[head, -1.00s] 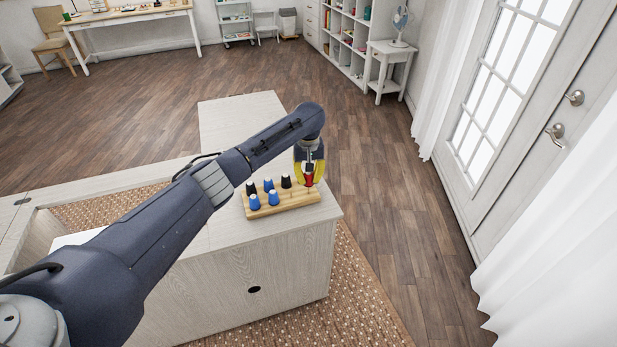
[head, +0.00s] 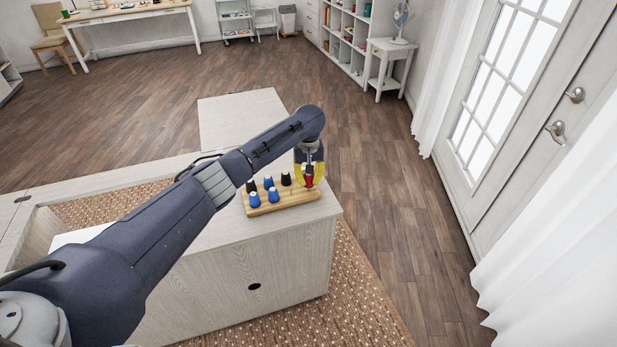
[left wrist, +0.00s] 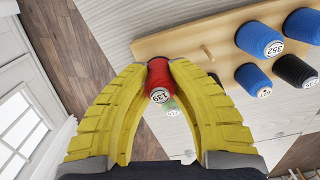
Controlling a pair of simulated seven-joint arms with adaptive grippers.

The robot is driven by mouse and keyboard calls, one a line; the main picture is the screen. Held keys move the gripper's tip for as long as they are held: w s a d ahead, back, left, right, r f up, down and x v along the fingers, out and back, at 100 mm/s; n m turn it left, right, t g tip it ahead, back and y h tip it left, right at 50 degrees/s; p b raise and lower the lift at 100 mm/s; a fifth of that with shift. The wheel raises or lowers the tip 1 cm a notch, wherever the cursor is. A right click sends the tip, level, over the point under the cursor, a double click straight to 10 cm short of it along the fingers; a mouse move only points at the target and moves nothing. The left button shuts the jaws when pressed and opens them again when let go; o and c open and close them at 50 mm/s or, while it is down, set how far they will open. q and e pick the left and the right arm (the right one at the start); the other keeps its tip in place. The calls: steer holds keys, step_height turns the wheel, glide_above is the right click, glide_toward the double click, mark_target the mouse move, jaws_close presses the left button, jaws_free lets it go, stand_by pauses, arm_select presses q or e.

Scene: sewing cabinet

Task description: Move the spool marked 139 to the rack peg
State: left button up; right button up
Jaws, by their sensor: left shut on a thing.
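The red spool marked 139 (left wrist: 159,80) is between the yellow fingertips of my left gripper (left wrist: 158,68), which is shut on it. In the head view the red spool (head: 309,181) shows small under my left gripper (head: 309,174), at the right end of the wooden rack (head: 290,201). In the left wrist view the spool overlaps the end of the rack (left wrist: 170,45); I cannot tell whether it sits on a peg, as its base is hidden. A bare peg (left wrist: 208,52) stands beside it. My right gripper is not in view.
Several blue and black spools, including blue 352 (left wrist: 260,40), stand on the rack close by. A pale green labelled thing (left wrist: 172,108) shows partly between the fingers. The rack lies near the corner of the pale wooden cabinet (head: 240,265); open floor lies beyond its right edge.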

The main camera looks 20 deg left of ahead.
arm_select(q)
steer(key=shift+f, duration=0.6)
steer(key=o, duration=0.9)
step_height(320, 180, up, 12)
steer(key=shift+r, duration=0.1)
stand_by(0.4)
